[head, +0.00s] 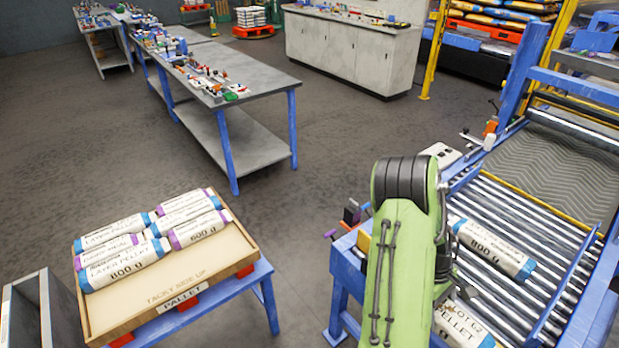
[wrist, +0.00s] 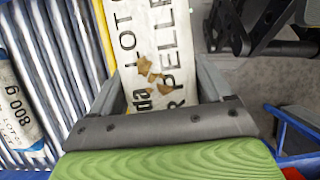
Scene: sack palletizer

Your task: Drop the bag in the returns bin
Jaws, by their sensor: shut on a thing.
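My gripper (wrist: 160,88) is shut on a white bag (wrist: 150,35), with a finger on each side of it. The bag has black print and several brown patches on its face. In the head view a white bag with pellet print (head: 462,326), seemingly the same one, shows low beside my green arm, partly hidden by it. A grey open-topped box (head: 38,312), which may be the returns bin, stands at the lower left, cut by the picture edge. I see no returns label.
Another white 800 g bag (head: 492,248) lies on the roller conveyor (head: 545,232). Several bags lie on a cardboard-topped pallet (head: 165,300) on a blue stand at left. A long grey workbench (head: 245,80) stands behind. The floor between is clear.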

